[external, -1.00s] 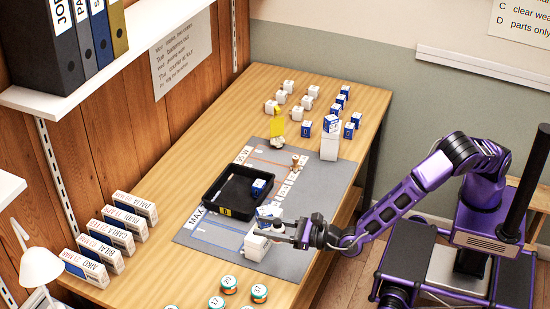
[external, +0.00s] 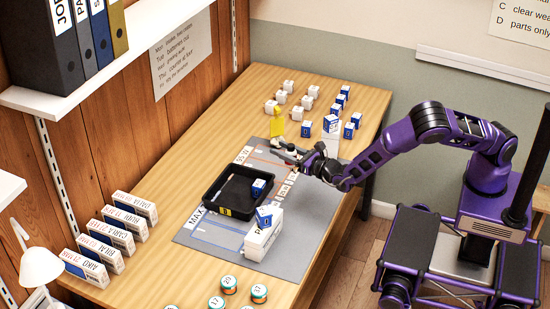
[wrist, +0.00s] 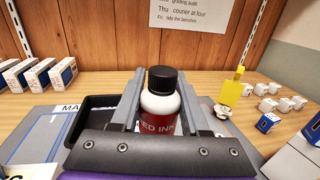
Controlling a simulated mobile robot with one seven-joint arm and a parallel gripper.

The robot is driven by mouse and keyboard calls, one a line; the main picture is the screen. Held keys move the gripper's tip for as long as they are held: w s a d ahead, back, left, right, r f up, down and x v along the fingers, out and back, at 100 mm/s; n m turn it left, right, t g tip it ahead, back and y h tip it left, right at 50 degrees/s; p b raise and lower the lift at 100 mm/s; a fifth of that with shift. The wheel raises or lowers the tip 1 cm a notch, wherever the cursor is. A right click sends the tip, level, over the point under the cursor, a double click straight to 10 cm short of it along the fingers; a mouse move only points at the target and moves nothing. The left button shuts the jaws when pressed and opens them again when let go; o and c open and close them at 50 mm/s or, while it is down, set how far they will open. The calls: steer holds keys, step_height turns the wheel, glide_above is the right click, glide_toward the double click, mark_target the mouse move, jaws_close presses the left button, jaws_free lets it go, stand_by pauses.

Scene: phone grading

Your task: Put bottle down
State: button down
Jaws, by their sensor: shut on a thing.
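The bottle (wrist: 160,118) is white with a black cap and a red label reading "ED INK" in the wrist view. It stands upright between the two fingers of my gripper (wrist: 162,100), which is shut on it. In the external view my gripper (external: 284,152) is over the far part of the grey mat (external: 205,236), beyond the black tray and near the yellow piece. The bottle (external: 291,148) is small and partly hidden there. Whether its base touches the mat is hidden.
The black tray (external: 212,198) holds a blue-and-white box. A white box (external: 262,238) with a small box on top is at the mat's near edge. A yellow piece (external: 277,124) stands beyond my gripper. Several small boxes (external: 307,102) stand at the far end, several jars (external: 229,284) in front.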

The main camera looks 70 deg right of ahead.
steer(key=f, duration=1)
steer(key=d+f+b, duration=0.1)
steer(key=f, duration=0.3)
steer(key=shift+f, duration=0.4)
steer(key=shift+f, duration=0.1)
steer(key=shift+f, duration=0.15)
steer(key=shift+c, duration=2.1)
jaws_free()
steer(key=shift+r, duration=0.2)
steer(key=v, duration=1.2)
